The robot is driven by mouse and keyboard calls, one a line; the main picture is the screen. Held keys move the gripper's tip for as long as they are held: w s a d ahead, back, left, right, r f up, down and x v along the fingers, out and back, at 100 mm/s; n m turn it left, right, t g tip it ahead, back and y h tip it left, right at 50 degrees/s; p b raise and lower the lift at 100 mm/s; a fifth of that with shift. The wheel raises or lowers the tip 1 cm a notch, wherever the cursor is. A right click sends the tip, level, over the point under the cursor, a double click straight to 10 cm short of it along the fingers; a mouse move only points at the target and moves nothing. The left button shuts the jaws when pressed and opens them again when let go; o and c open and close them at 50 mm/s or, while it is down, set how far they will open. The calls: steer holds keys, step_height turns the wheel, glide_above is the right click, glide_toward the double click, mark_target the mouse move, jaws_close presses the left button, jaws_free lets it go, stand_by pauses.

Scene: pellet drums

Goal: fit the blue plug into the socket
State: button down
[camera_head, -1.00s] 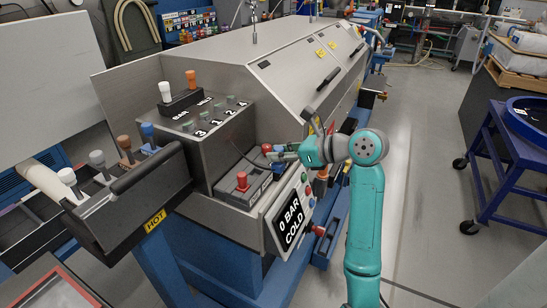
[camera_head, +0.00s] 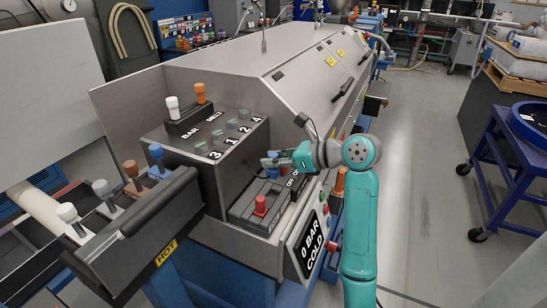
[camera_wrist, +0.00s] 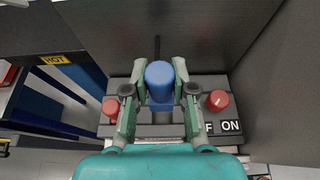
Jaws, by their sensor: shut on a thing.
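The blue plug (camera_wrist: 160,76) stands between the two fingers of my gripper (camera_wrist: 155,100) in the wrist view. The fingers are shut on its sides. Below it is a dark block (camera_wrist: 195,118), the likely place of the socket; the opening itself is hidden under the plug and fingers. I cannot tell whether the plug's lower end touches the block. In the head view my gripper (camera_head: 268,162) is over the back of the block (camera_head: 240,212), with the blue plug (camera_head: 272,154) partly showing.
A red knob (camera_wrist: 110,108) is left of the plug and another red knob (camera_wrist: 218,100) right, by an ON label. A grey wall rises behind. A rack (camera_head: 130,222) holds several coloured handles, one blue (camera_head: 156,152). White and orange handles stand above the numbered panel.

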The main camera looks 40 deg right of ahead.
mark_target(278, 175)
steer(key=shift+f, duration=2.6)
steer(key=shift+f, duration=1.65)
steer(key=c, duration=0.9)
jaws_free()
steer(key=shift+o, duration=0.2)
steer(key=shift+s, duration=0.15)
steer(key=v, duration=1.1)
steer(key=shift+s+d+r, duration=0.2)
steer(key=shift+s+r, duration=0.05)
steer(key=shift+s, duration=0.05)
